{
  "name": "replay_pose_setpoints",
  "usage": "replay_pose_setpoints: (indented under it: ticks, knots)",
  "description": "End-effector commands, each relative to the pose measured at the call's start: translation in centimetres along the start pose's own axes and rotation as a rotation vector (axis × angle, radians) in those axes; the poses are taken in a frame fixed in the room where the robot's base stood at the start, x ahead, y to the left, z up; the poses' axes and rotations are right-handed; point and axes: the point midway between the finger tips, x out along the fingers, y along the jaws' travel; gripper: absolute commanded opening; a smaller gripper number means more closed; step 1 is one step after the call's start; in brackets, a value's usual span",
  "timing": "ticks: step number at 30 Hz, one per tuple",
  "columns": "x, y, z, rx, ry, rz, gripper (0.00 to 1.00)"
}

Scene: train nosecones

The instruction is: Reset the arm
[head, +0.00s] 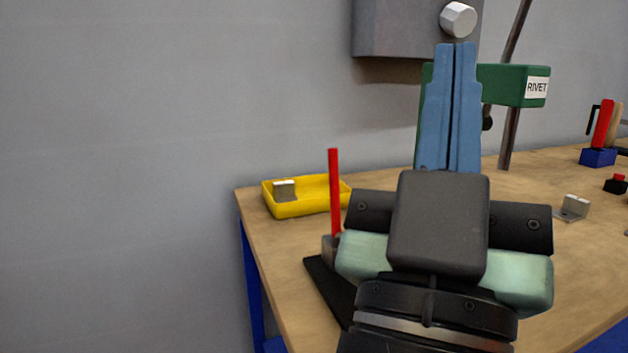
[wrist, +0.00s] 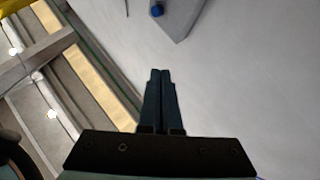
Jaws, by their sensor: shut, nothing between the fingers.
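My gripper (head: 455,50) points upward in the head view, its two blue fingers side by side and shut with nothing between them. It stands raised in front of the workbench and hides part of a green machine. In the wrist view my gripper (wrist: 157,72) also shows shut and empty, against a pale wall. My arm below the gripper covers the middle of the bench.
A wooden workbench (head: 275,262) holds a yellow tray (head: 310,207) with a small metal part in it. An upright red bar (head: 334,190) stands nearby. A green machine marked RIVET (head: 510,84) is behind my gripper. A grey wall box (head: 395,28) hangs above.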

Motion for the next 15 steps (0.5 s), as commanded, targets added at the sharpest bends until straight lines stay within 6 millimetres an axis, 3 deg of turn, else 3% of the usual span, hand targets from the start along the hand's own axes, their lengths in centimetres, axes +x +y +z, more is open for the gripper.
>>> replay_pose_setpoints:
  ticks: [3,5,6,15]
  knots:
    - [0.3,-4.4,-3.8,0.241,0.053,-0.154,0.0]
    - [0.1,-6.8,-6.0,0.362,0.076,-0.25,0.0]
    - [0.9,-7.3,-7.5,0.396,0.078,-0.277,0.0]
    - [7.2,-6.3,-13.5,0.38,0.07,-0.265,0.0]
